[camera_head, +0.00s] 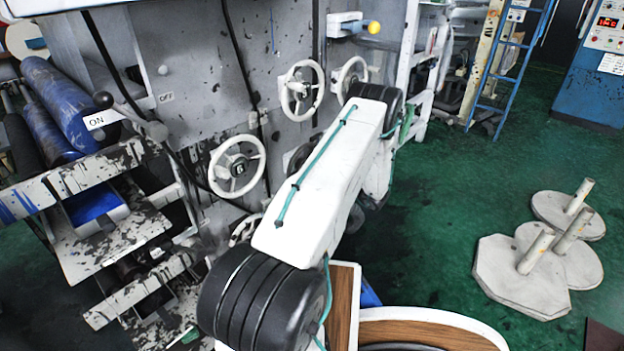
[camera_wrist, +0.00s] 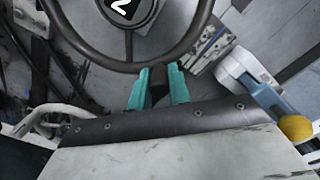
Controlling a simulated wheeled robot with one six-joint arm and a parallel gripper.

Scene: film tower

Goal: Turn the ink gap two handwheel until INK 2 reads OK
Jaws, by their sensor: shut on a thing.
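A dark-rimmed handwheel (camera_wrist: 128,66) with a white "2" on its hub fills the top of the wrist view. My gripper (camera_wrist: 158,84) has teal fingers, one on each side of the lower rim, and it is shut on that rim. The exact contact is partly hidden by the fingers. In the head view my white arm hides the gripper, and I cannot tell for certain which wheel it holds. No readable INK 2 indicator shows in either view.
White handwheels (camera_head: 237,192) stand on the grey machine wall (camera_head: 185,50). Blue rollers (camera_head: 62,100) and ON/OFF labels are at left. A yellow-ended handle (camera_head: 374,27) juts out above; its yellow end also shows in the wrist view (camera_wrist: 296,128). Weighted stands (camera_head: 520,285) are on the green floor at right.

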